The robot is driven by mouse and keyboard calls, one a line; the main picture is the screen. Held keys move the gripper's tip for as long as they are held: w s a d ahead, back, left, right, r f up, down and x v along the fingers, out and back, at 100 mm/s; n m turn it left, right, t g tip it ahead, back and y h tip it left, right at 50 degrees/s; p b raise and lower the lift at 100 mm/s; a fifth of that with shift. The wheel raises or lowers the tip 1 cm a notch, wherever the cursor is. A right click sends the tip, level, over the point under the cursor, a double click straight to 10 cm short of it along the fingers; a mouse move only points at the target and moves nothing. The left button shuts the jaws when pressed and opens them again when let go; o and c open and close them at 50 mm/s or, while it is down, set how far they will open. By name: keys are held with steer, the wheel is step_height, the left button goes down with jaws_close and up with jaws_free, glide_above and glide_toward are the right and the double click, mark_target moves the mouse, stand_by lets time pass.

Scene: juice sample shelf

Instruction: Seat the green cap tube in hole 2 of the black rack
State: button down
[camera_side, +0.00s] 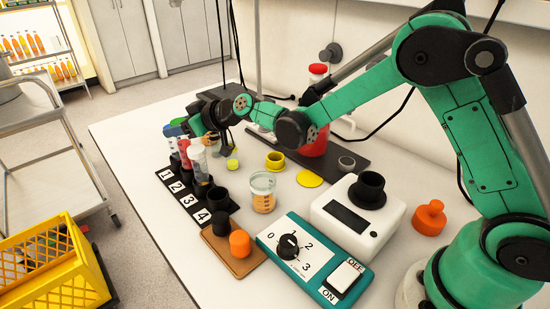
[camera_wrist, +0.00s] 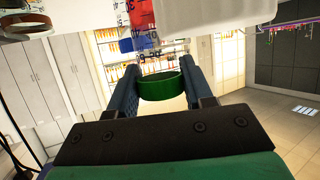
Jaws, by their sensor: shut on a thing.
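My gripper (camera_wrist: 160,85) is shut on the green cap (camera_wrist: 160,86) of the tube, held between its two fingers in the wrist view. The black rack (camera_side: 170,184) carries labels 1 to 4. Tubes with red (camera_side: 184,148) and whitish (camera_side: 198,162) parts stand around its far half. The held tube's lower part is crowded by these, so I cannot tell whether it is in hole 2.
A dark cylinder (camera_side: 218,198) stands near label 4. A beaker (camera_side: 262,191) stands right of the rack. An orange cylinder (camera_side: 239,243) is on a brown board, with a teal switch box (camera_side: 310,262) and white device (camera_side: 358,218) farther right. A yellow ring (camera_side: 275,160) lies behind.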

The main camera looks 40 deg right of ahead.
steer(key=shift+f, duration=1.45)
stand_by(0.5)
steer(key=shift+c, duration=1.4)
jaws_free()
steer(key=v, duration=0.5)
steer(key=shift+s+d+r, duration=0.15)
steer(key=shift+s+r, duration=0.1)
steer(key=shift+s, duration=0.05)
steer(key=s+d+r+m+g+h, duration=0.1)
steer(key=s+d+m+g+h, duration=0.1)
steer(key=s, duration=0.8)
steer(key=s+d+r+m+g+h, duration=0.1)
steer(key=s+d+m+g+h, duration=0.2)
steer(key=s+d, duration=0.4)
steer(key=s+h, duration=0.1)
steer(key=s, duration=0.3)
steer(key=shift+s+r, duration=0.2)
